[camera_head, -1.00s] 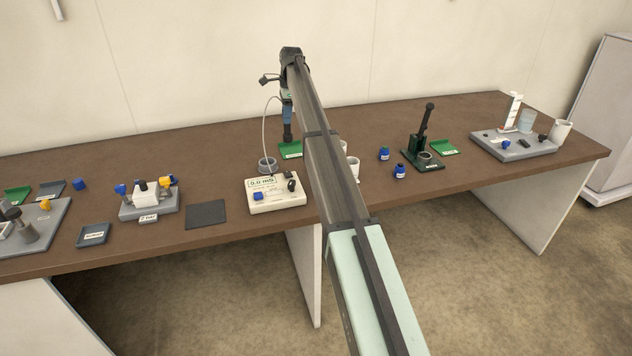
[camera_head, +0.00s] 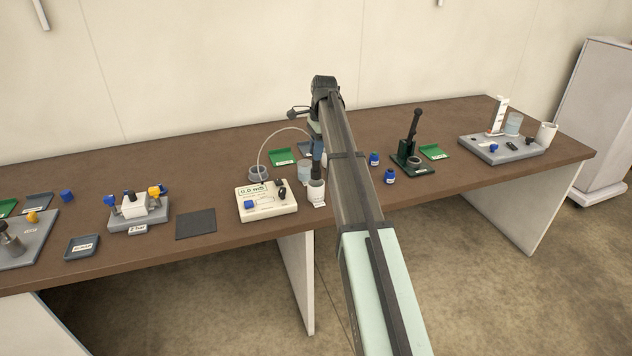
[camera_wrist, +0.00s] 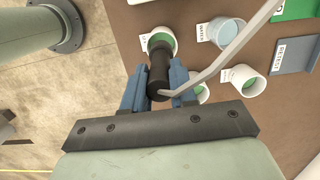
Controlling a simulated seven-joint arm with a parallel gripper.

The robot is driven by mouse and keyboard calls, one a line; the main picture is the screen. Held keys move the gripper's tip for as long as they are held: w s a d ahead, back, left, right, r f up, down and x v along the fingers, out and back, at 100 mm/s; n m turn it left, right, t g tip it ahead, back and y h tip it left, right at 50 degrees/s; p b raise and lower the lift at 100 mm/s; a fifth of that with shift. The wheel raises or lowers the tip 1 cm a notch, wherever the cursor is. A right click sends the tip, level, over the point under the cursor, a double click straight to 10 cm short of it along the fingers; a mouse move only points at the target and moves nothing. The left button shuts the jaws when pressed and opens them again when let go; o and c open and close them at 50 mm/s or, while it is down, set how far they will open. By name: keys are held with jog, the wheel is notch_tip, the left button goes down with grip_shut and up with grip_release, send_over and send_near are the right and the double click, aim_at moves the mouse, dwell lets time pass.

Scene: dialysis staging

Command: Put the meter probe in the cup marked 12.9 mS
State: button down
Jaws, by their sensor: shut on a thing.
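My gripper (camera_wrist: 158,84) is shut on the black meter probe (camera_wrist: 159,65), its blue fingers on either side. In the head view my gripper (camera_head: 317,150) is partly behind my arm, and the dark probe (camera_head: 316,171) points down at a white cup (camera_head: 316,195). In the wrist view the probe's far end overlaps a white cup with green liquid (camera_wrist: 171,36). I cannot tell whether its tip is inside the cup. Cup labels are too small or turned to read 12.9 mS. The meter (camera_head: 267,207) reads 0.0 mS.
A cable (camera_wrist: 225,55) runs from the probe. More cups stand close by, one with bluish liquid (camera_wrist: 228,31) and a white one (camera_wrist: 248,80). A grey ring holder (camera_head: 258,174) is behind the meter.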

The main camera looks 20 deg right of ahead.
aim_at(316, 170)
jog(key=shift+f, duration=4.2)
jog(key=shift+f, duration=0.15)
jog(key=c, duration=0.9)
grip_release()
notch_tip(316, 170, up, 12)
jog(key=d, duration=0.1)
jog(key=shift+d, duration=0.25)
